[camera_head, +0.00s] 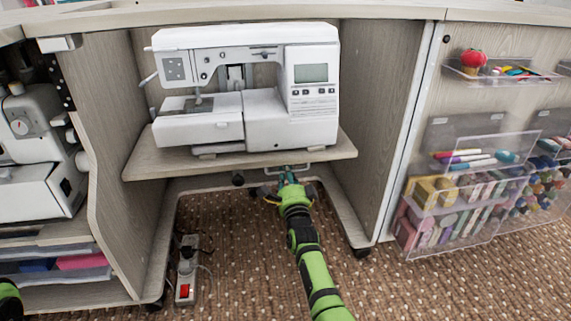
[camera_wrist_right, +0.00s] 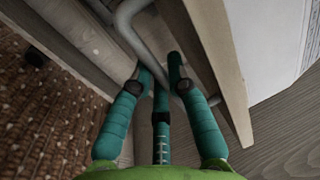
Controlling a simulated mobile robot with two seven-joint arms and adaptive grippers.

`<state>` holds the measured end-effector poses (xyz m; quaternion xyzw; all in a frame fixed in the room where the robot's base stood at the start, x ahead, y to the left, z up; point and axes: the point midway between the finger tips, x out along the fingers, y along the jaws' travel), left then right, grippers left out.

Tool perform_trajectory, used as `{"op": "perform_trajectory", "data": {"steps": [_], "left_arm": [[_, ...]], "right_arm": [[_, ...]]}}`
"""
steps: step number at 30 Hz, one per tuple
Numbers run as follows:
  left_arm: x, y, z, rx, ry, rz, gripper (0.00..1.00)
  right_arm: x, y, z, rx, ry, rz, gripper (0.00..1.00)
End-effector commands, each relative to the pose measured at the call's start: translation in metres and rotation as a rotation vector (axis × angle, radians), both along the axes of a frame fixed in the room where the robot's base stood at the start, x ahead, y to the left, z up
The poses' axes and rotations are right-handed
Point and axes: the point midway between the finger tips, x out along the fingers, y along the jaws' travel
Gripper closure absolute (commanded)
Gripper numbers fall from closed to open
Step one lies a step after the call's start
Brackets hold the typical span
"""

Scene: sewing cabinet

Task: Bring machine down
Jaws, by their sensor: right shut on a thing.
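The white sewing machine (camera_head: 240,88) stands upright on a wooden shelf (camera_head: 142,160) inside the cabinet. A grey metal handle (camera_head: 300,169) runs under the shelf's front edge. My right gripper (camera_head: 288,178) is at this handle, just below the shelf. In the right wrist view its teal fingers (camera_wrist_right: 162,72) are shut around the handle's bent bar (camera_wrist_right: 146,46). The shelf's edge (camera_wrist_right: 222,62) is close beside the fingers there. My left gripper does not show; only a bit of green arm is at the lower left of the head view.
A second machine (camera_head: 38,150) stands in the left compartment above plastic drawers. A power strip (camera_head: 186,272) lies on the carpet below the shelf. Clear bins (camera_head: 462,208) of craft supplies hang on the right door. The carpet in front is mostly free.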

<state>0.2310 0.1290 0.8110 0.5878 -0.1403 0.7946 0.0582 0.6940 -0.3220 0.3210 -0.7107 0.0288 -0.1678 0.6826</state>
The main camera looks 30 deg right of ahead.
Motion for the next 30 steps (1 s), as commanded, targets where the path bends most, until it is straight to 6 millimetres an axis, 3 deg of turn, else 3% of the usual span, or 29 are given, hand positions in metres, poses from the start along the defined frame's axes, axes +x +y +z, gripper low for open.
{"op": "perform_trajectory", "data": {"steps": [10, 11, 12, 25, 30], "left_arm": [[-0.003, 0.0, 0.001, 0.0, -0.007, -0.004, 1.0], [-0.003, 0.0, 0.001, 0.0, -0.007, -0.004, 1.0], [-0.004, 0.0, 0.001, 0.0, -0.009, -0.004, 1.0], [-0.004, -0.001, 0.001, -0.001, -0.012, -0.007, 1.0], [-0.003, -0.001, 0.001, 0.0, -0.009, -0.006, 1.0]], "right_arm": [[0.001, 0.0, -0.004, 0.001, 0.012, 0.002, 1.0], [0.001, 0.0, -0.004, 0.001, 0.011, 0.002, 0.79], [0.001, 0.0, -0.003, 0.002, 0.011, 0.003, 0.72], [0.0, 0.001, -0.003, 0.001, 0.007, 0.002, 0.72], [-0.012, 0.004, -0.006, 0.002, 0.008, 0.002, 0.72]]}}
